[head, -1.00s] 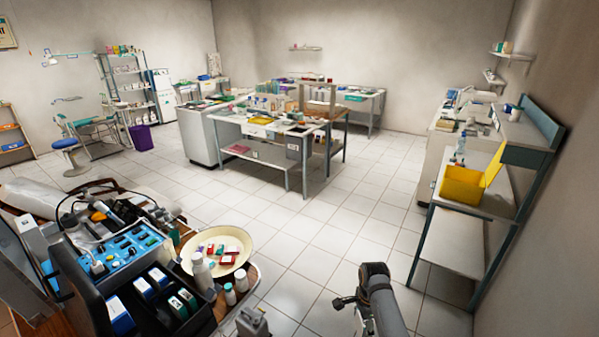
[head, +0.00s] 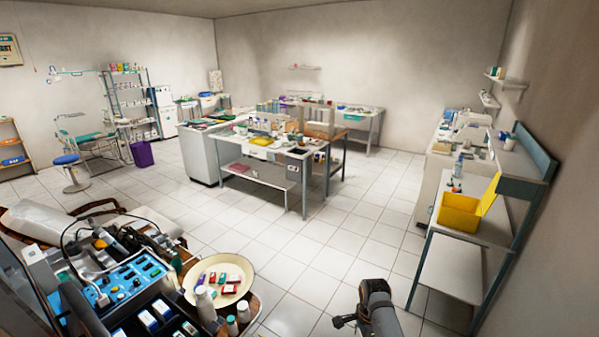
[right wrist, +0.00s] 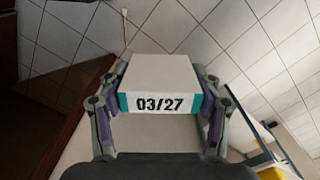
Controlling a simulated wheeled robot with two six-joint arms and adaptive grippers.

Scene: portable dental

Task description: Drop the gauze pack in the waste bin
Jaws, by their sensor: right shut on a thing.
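My right gripper (right wrist: 158,100) is shut on a white box with teal ends, marked "03/27", which seems to be the gauze pack (right wrist: 160,75). The pack sits between both fingers, above the floor. In the head view my right arm (head: 378,308) reaches in at the bottom, and the pack cannot be made out there. A purple open bin (head: 143,153), likely the waste bin, stands on the floor at the far left. My left gripper is not in view.
A cart with a cream round tray (head: 243,268) fills the lower left. A yellow open box (head: 461,214) stands on the right-hand bench (head: 450,270). A work table (head: 262,176) stands mid-room. Tiled floor (head: 300,255) lies clear between them.

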